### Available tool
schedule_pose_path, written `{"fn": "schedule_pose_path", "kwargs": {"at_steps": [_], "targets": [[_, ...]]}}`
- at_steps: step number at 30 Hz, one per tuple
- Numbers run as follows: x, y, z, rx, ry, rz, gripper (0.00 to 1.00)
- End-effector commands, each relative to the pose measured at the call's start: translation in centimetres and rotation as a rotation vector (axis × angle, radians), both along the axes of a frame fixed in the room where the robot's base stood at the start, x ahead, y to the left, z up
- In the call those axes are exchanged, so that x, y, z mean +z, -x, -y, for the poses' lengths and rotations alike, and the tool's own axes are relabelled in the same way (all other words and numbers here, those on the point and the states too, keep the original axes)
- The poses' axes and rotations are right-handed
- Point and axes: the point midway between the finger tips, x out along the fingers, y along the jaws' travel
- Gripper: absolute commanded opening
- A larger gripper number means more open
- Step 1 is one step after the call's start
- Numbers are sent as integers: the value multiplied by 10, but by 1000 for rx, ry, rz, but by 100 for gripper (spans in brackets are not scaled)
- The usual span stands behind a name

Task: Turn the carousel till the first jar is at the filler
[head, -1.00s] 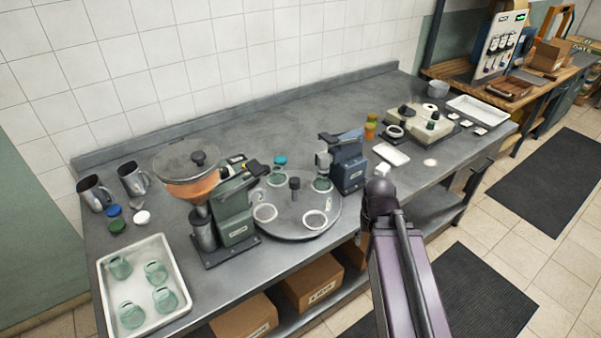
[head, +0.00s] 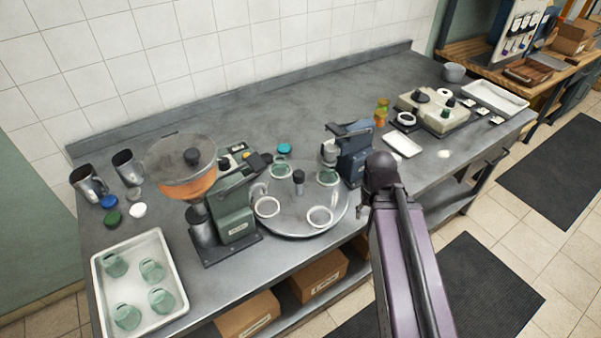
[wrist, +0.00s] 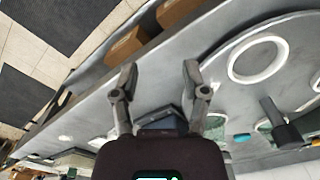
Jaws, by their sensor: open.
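The round grey carousel (head: 285,229) stands on the bench, with a dark central knob (head: 299,182). It has two pale rings at its front and greenish, glass-like round pieces at its back, one (head: 281,170) behind the green machine's side and one (head: 327,178) under the blue machine. The green hopper machine (head: 236,222), holding orange stuff, stands left of the carousel; the blue machine (head: 355,160) stands at its back right. Which is the filler, I cannot tell. My gripper (wrist: 160,75) is open and empty, beside the carousel's edge in the wrist view; my arm mostly hides it in the head view.
A white tray (head: 101,299) with several greenish jars is at the front left. Metal mugs (head: 88,184) and lids stand behind it. A white tray (head: 403,145) and a pale machine (head: 432,110) lie to the right. Cardboard boxes (head: 318,276) sit below.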

Motion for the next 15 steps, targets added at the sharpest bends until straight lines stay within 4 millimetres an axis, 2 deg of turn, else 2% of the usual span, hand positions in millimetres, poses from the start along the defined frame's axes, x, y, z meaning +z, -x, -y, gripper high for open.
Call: {"fn": "schedule_pose_path", "kwargs": {"at_steps": [1, 2, 10, 15], "targets": [[0, 0, 0, 0, 0, 0, 78], [1, -1, 0, 1, 0, 0, 87], [19, -17, -14, 37, 0, 0, 87], [46, -42, -41, 101, 0, 0, 87]]}}
